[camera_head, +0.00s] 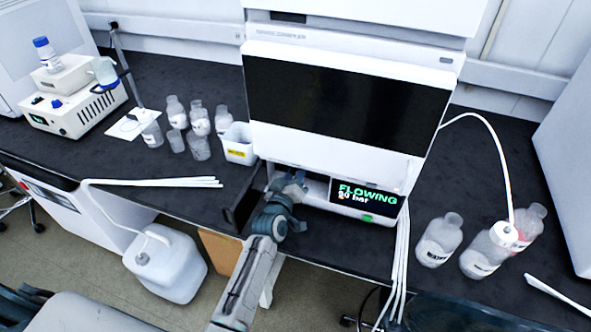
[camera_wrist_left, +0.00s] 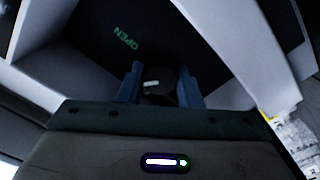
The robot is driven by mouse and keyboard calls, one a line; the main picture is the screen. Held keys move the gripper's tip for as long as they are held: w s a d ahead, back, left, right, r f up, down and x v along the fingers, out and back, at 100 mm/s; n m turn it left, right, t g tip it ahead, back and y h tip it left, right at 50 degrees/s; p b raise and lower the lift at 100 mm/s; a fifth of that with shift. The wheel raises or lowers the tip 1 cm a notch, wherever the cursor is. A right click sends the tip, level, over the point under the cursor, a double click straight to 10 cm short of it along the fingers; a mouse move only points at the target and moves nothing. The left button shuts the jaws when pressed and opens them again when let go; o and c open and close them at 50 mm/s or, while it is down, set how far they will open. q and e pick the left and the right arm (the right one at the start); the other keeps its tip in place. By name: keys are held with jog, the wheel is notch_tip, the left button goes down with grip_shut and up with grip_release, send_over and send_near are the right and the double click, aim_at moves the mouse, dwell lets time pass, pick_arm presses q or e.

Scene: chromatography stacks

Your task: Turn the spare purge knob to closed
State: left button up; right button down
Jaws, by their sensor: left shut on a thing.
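The spare purge knob (camera_wrist_left: 162,90) is a dark round knob with a short white mark, seen in the left wrist view. Its mark points left in that view. A green OPEN label (camera_wrist_left: 126,39) is on the dark panel up and to the left of it. My left gripper (camera_wrist_left: 160,86) is shut on the knob, with one blue finger on each side. In the head view my left gripper (camera_head: 288,186) reaches into the recess low on the white stack, and it hides the knob there. A display (camera_head: 366,197) beside it reads FLOWING and what looks like 90 bar. My right gripper is not in view.
The white instrument stack (camera_head: 345,108) rises directly above my gripper. Bottles (camera_head: 439,240) stand to its right, and white tubes hang past its right side. A white bin (camera_head: 239,144) and several small bottles stand on the left. A white jug (camera_head: 165,265) is on the floor.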

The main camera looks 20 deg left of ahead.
pick_arm(q)
jog(key=n, duration=0.3)
jog(key=shift+n+p, duration=0.3)
jog(key=shift+p, duration=0.1)
jog(key=shift+n, duration=1.8)
jog(key=o, duration=1)
jog(key=shift+c, duration=0.2)
jog(key=s+b, duration=0.1)
jog(key=s, duration=0.9)
jog(key=shift+s+a, duration=0.25)
jog(key=shift+s, duration=0.15)
